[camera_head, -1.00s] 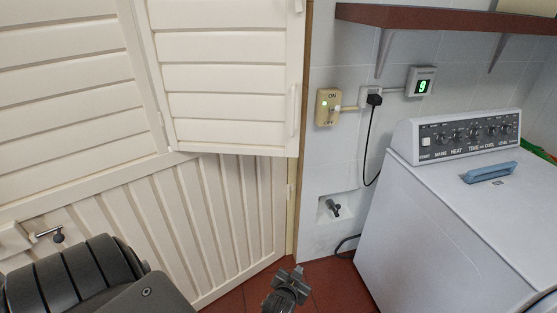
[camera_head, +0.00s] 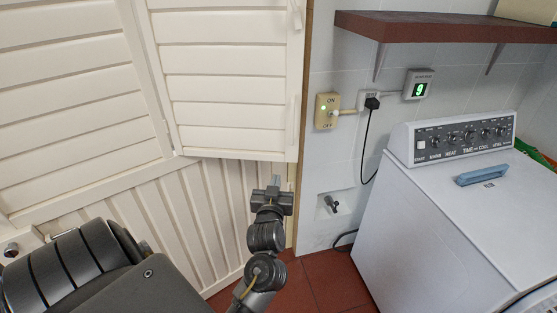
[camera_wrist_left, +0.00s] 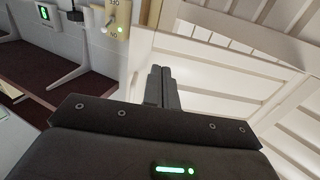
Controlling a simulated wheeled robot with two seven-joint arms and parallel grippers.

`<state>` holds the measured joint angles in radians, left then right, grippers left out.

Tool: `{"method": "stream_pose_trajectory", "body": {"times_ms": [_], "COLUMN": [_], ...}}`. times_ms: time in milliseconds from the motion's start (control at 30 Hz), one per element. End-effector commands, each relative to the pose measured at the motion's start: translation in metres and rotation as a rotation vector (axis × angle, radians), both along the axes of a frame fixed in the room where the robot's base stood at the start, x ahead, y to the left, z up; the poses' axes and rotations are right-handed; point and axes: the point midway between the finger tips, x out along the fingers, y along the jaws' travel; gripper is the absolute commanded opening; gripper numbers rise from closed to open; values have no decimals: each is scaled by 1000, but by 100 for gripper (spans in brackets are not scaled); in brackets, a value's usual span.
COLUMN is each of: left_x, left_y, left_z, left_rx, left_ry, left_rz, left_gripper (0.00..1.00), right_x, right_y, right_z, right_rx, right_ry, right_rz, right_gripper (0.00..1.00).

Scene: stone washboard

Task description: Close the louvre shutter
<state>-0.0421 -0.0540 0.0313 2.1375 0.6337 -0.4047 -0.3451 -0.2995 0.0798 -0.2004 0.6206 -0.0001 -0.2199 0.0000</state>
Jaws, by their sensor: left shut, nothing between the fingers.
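The louvre shutter (camera_head: 232,85) is a cream slatted panel in the upper part of a cream door. In the head view it stands out from the door frame, and its lower edge overlaps the planked lower door. A slim upright handle (camera_head: 293,116) is near its right edge. My left gripper (camera_head: 274,183) is just below the shutter's lower right corner, pointing up, shut and empty. Whether it touches the shutter cannot be told. In the left wrist view the shut fingers (camera_wrist_left: 159,86) point at cream woodwork. My right gripper is not in view.
A white washing machine (camera_head: 450,210) stands at the right. A small tap (camera_head: 332,204) sits low on the tiled wall. The red floor (camera_head: 325,285) shows between door and machine.

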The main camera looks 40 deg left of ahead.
Motion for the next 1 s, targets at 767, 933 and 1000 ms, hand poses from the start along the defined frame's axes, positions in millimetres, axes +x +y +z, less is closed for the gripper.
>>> {"method": "stream_pose_trajectory", "body": {"times_ms": [767,933,1000], "left_x": [80,79,79], "left_y": [56,56,59], "left_z": [0,0,0], "left_rx": [-1,-1,0], "left_ry": [-1,-1,0], "left_rz": [0,0,1], "left_gripper": [0,0,0], "right_x": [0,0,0], "right_y": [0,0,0], "right_z": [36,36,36], "right_rx": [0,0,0], "right_ry": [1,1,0], "right_rz": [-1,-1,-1], "right_gripper": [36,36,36]}}
